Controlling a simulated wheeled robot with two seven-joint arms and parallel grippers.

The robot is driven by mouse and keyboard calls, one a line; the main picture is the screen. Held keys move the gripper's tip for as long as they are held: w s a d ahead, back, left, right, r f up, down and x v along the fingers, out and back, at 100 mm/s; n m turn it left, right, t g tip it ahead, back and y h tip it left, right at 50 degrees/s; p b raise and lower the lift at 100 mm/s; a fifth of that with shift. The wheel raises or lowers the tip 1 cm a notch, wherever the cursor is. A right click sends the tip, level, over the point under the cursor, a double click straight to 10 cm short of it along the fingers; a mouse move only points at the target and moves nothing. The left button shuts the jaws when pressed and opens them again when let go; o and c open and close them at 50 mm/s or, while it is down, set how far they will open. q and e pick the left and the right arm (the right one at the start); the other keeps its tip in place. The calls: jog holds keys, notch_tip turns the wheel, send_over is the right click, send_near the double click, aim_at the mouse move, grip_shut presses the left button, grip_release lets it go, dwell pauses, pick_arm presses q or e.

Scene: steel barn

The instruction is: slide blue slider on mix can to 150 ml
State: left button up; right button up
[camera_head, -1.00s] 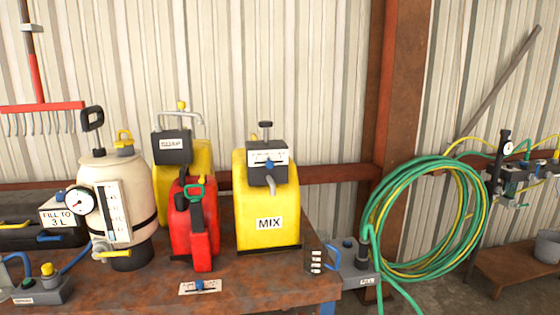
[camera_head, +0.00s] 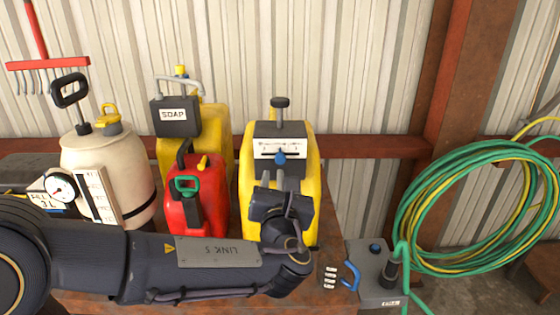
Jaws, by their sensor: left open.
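The yellow mix can (camera_head: 309,180) stands upright on the bench, right of the red can. A dark box with a white scale plate (camera_head: 262,148) sits on its top. The blue slider (camera_head: 280,158) shows at the plate's lower edge, near its middle; the scale's figures are too small to read. My left arm crosses the front of the bench from the left. My left gripper (camera_head: 284,200) is in front of the mix can, just below the slider, open and seemingly apart from it. It hides the can's front and label. My right gripper is not in view.
The red can (camera_head: 205,165) and the yellow soap can (camera_head: 212,130) stand left of the mix can. A cream sprayer tank (camera_head: 95,155) is further left. A grey box (camera_head: 368,268) and a coiled green hose (camera_head: 425,215) are at right.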

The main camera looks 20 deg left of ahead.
aim_at(281, 161)
pick_arm(q)
jog(key=p+x, duration=0.2)
jog(key=x, duration=0.6)
jog(key=shift+d, duration=0.1)
jog(key=shift+s, duration=0.1)
grip_shut()
